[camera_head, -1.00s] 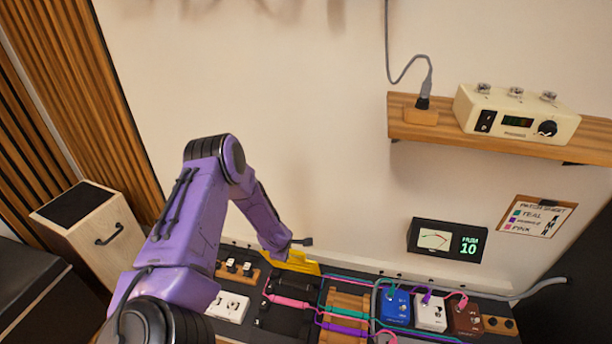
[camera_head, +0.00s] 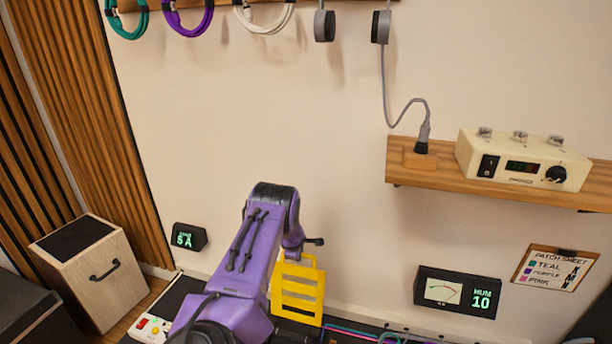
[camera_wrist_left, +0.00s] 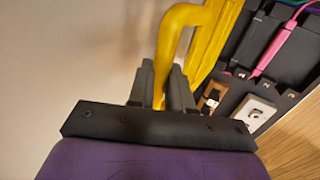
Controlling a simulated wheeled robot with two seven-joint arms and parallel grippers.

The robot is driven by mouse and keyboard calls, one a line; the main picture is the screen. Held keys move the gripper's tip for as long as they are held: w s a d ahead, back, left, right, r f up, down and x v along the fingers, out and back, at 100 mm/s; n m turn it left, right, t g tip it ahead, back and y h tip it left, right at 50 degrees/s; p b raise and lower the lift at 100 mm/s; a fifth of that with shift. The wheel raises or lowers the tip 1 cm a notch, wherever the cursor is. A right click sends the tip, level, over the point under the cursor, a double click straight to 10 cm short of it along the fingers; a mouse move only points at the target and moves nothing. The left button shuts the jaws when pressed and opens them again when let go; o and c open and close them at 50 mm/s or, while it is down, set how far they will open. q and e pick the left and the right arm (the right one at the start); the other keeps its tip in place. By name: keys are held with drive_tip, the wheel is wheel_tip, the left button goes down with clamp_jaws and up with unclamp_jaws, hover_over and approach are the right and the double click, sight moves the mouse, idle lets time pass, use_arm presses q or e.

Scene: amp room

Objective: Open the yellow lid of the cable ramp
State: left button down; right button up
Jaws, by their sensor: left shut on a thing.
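The yellow lid (camera_head: 298,290) of the cable ramp stands raised near the wall in the head view, its slotted face showing. In the left wrist view its yellow handle bar (camera_wrist_left: 178,50) runs between the fingers of my left gripper (camera_wrist_left: 161,88). The gripper is shut on this handle. In the head view the purple left arm reaches the lid's upper left side and hides part of it. The dark open channel (camera_wrist_left: 262,40) of the ramp, with a pink cable in it, shows in the left wrist view. My right gripper is not in view.
A wooden shelf (camera_head: 486,189) with a cream amp unit (camera_head: 525,160) juts from the wall at right. A meter display (camera_head: 456,292) stands below it. A speaker cabinet (camera_head: 92,275) stands at left. Cables hang along the top.

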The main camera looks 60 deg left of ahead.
use_arm(q)
drive_tip(key=shift+s+f, duration=0.35)
drive_tip(key=c, duration=1.4)
unclamp_jaws()
drive_tip(key=o, duration=0.3)
drive_tip(key=shift+f, duration=0.1)
drive_tip(key=shift+a+f, duration=0.1)
drive_tip(key=shift+w, duration=0.15)
drive_tip(key=shift+w+r, duration=0.1)
drive_tip(key=shift+r, duration=0.2)
drive_tip(key=p+v, duration=0.4)
drive_tip(key=v, duration=0.6)
